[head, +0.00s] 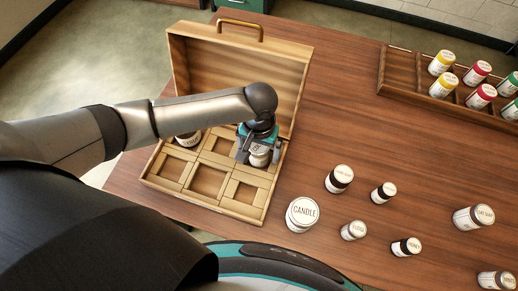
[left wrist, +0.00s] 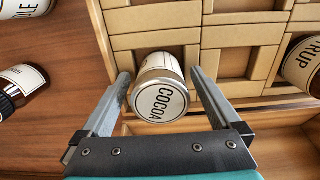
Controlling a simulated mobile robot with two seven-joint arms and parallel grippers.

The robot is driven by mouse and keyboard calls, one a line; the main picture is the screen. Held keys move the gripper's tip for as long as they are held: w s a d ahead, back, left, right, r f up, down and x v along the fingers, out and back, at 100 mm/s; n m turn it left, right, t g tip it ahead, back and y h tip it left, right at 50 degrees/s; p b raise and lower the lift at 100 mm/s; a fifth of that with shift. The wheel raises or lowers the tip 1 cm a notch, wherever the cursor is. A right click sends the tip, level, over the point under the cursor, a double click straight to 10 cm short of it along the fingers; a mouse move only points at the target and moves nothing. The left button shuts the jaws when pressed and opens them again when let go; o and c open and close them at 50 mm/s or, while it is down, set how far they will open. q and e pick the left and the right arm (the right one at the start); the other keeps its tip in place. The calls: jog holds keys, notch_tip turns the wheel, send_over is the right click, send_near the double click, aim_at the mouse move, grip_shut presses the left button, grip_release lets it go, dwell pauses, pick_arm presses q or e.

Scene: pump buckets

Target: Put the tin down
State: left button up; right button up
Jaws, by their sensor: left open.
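The cocoa tin (left wrist: 160,98), with a silver lid and white label, is at the back right compartment of the open wooden case (head: 236,209). In the head view the tin (head: 259,158) shows just below my left gripper (head: 257,148). In the left wrist view my left gripper (left wrist: 160,75) is open, with one finger on each side of the tin and gaps visible. How deep the tin sits in its compartment is hidden. My right gripper is not in view.
A syrup jar (left wrist: 303,65) stands in the case's back left compartment; the front compartments are empty. The raised lid (head: 240,75) stands behind. A candle jar (head: 302,214) and several other containers stand or lie to the right. A rack (head: 402,72) of jars is at the back right.

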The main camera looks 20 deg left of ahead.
pick_arm(q)
notch_tip(320, 180, up, 12)
jog(key=p, duration=0.3)
jog(key=shift+r, duration=0.15)
dwell(0.5)
